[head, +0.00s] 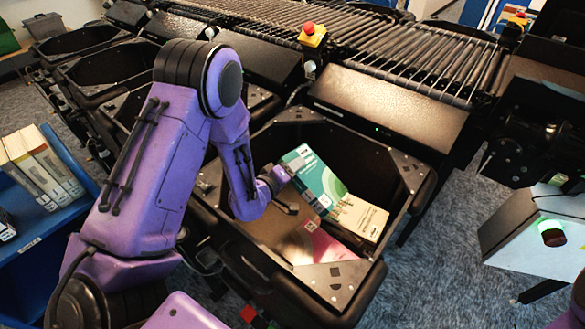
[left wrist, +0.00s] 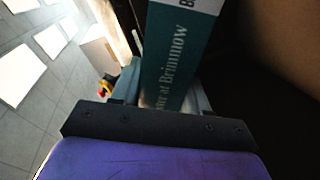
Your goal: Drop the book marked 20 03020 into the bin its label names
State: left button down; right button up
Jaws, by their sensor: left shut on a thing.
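My left gripper (head: 285,176) is over the near black bin (head: 412,170) and shut on a teal book (head: 318,178). The book is tilted, with a white band near its top edge, and hangs at or inside the bin's mouth. In the left wrist view the teal spine (left wrist: 178,62) stands between the fingers, with pale title lettering partly cut off. The number 20 03020 cannot be read on it, and no bin name is legible. Whether the book touches the books below is unclear. My right gripper is out of view.
A cream book (head: 360,216) and a pinkish-red book (head: 326,246) lie in the same bin. More black bins (head: 110,66) stand at upper left. A roller conveyor (head: 420,58) runs behind. A blue cart (head: 70,215) with books stands at left.

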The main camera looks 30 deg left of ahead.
pick_arm(q)
jog(key=shift+s+r, duration=0.15)
jog(key=shift+r, duration=0.05)
jog(key=shift+c, duration=2.4)
grip_release()
jog(key=shift+f, duration=0.1)
jog(key=b+v, duration=0.1)
jog(key=v, duration=0.9)
jog(key=shift+s+b, duration=0.2)
jog(key=shift+b, duration=0.15)
jog(key=shift+a, duration=0.1)
